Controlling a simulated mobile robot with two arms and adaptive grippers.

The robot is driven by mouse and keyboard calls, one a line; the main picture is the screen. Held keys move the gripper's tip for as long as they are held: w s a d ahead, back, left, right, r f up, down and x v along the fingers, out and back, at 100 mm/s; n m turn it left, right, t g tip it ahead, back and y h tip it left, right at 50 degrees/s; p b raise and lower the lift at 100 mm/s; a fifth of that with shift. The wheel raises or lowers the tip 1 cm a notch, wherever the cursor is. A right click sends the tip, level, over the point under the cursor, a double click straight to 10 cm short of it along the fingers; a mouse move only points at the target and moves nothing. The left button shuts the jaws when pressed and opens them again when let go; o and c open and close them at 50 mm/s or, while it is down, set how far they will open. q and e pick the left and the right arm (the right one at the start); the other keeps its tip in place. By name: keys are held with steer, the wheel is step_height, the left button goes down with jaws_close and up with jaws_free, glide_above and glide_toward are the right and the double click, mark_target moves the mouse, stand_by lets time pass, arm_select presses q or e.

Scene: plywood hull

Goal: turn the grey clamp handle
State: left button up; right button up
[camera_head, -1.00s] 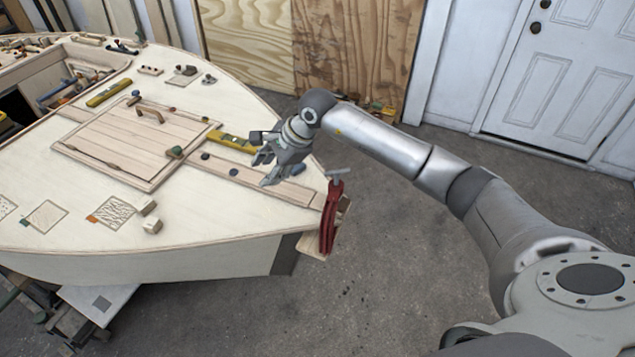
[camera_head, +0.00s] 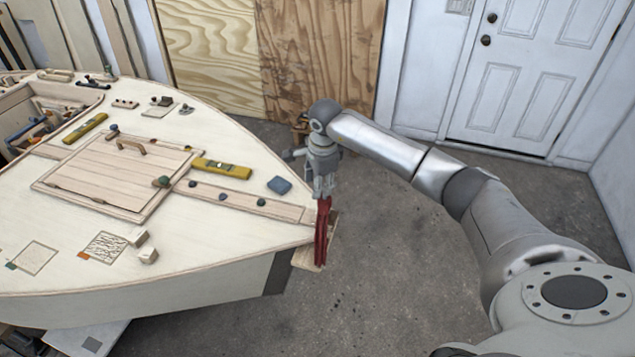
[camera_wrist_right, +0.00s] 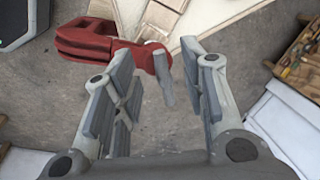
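A red clamp (camera_head: 321,235) is fixed at the pointed tip of the plywood hull. In the right wrist view, the red clamp body (camera_wrist_right: 98,42) lies at the upper left, and its grey handle (camera_wrist_right: 164,76) shows between my fingers, nearer the right finger. My right gripper (camera_head: 322,192) is over the top of the clamp, fingers pointing down. In the right wrist view my right gripper (camera_wrist_right: 158,65) is open, with a gap on both sides of the handle. In the head view the handle is hidden by the gripper. My left gripper is not in view.
The hull deck (camera_head: 230,255) holds a hatch (camera_head: 120,175), yellow levels (camera_head: 220,168), a blue block (camera_head: 279,185) and small wooden blocks (camera_head: 148,255). Concrete floor (camera_head: 420,290) is open around the tip. A white door (camera_head: 520,75) stands behind.

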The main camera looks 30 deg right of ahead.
steer(key=shift+w+f, duration=0.25)
steer(key=shift+f, duration=0.85)
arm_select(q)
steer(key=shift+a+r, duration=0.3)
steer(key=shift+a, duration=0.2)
arm_select(e)
jaws_close()
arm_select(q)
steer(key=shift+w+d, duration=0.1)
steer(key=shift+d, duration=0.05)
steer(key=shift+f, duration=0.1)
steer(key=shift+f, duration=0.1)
